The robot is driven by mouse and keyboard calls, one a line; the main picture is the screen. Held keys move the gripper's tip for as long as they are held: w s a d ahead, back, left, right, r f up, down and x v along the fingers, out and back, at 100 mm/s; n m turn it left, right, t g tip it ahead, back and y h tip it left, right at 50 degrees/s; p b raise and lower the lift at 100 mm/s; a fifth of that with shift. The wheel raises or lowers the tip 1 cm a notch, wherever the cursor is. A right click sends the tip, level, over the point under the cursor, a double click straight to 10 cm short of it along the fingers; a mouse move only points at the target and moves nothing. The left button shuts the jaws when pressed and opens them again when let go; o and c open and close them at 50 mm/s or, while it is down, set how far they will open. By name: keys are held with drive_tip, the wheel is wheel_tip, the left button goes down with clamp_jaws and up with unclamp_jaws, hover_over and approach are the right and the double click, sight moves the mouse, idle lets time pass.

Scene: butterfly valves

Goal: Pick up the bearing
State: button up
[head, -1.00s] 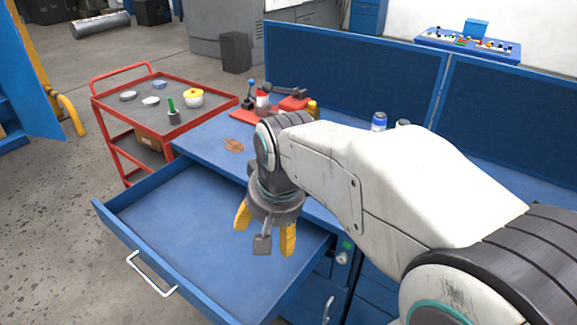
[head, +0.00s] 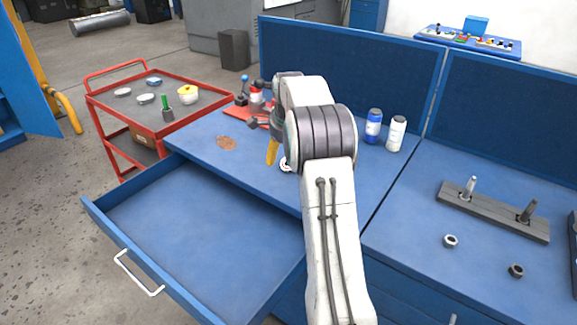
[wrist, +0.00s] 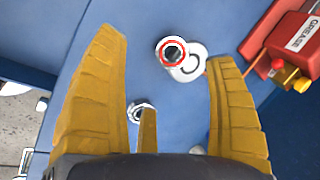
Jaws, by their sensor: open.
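My gripper (head: 272,153) hangs over the blue bench, mostly hidden behind my arm in the head view. I cannot tell for certain which one is the bearing.
A red grease box (wrist: 297,40) stands right of the fingers. An open, empty drawer (head: 190,225) juts out at front left. A blue-and-white bottle (head: 373,127) and a white bottle (head: 396,134) stand behind my arm. A plate with pegs (head: 492,211) lies at right.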

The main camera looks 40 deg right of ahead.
drive_tip(key=d+f, duration=0.1)
drive_tip(key=w+d+f+m, duration=0.1)
drive_tip(key=shift+w+d+f+m, duration=0.1)
drive_tip(key=shift+d+m, duration=0.2)
drive_tip(key=shift+d, duration=0.1)
drive_tip(key=shift+p+x, duration=0.5)
drive_tip(key=shift+x, duration=0.35)
drive_tip(key=p+x, duration=0.3)
drive_tip(key=shift+w+d, duration=0.1)
drive_tip(key=shift+w, duration=0.05)
drive_tip(key=shift+p+x, duration=0.9)
drive_tip(key=shift+x, duration=0.2)
drive_tip(key=c, duration=1.3)
drive_tip(key=shift+c, duration=0.2)
